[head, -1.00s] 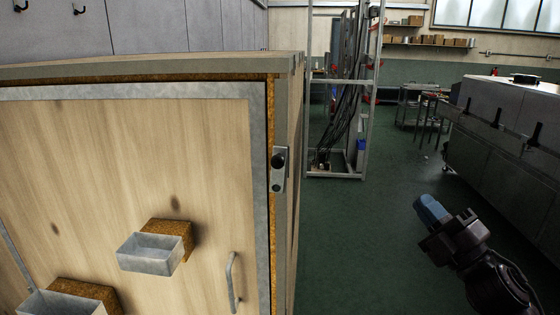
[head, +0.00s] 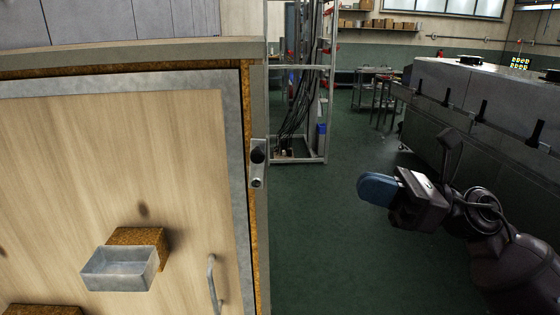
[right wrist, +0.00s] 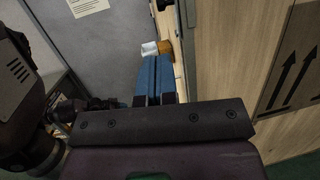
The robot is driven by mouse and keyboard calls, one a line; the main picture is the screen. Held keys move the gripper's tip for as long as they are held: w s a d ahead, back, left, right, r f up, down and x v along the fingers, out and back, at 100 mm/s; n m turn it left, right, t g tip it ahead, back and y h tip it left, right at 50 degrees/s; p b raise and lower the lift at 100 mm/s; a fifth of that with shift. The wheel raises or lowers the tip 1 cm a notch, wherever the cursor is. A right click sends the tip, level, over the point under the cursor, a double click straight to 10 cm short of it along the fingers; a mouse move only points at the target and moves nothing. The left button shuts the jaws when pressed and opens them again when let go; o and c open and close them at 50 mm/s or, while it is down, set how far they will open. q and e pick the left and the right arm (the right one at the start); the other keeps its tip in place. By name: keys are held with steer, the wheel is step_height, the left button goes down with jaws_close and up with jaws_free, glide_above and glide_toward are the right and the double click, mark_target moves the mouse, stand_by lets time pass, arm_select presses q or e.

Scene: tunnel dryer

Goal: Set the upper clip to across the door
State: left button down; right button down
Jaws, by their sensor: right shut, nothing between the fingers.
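The upper clip (head: 258,163) is a small metal plate with a dark round knob on the right-hand frame of the wooden dryer. It stands upright along the frame, beside the door (head: 120,140) and not across it. My right gripper (head: 376,189) has blue fingers pressed together and empty. It is in free air to the right of the clip, pointing left towards the dryer, clearly apart from it. Its blue fingers also show in the right wrist view (right wrist: 155,78). I cannot make out the clip surely there. My left gripper is not in view.
A metal handle (head: 213,284) and a grey tray (head: 120,268) on a cork block stick out from the door. A grey machine (head: 470,110) stands at the right behind my right arm. A rack with cables (head: 297,90) stands at the back. Green floor lies open between.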

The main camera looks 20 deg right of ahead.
steer(key=p, duration=0.4)
glide_toward(257, 169)
steer(key=a+r, duration=0.5)
steer(key=a, duration=0.1)
steer(key=shift+w, duration=0.25)
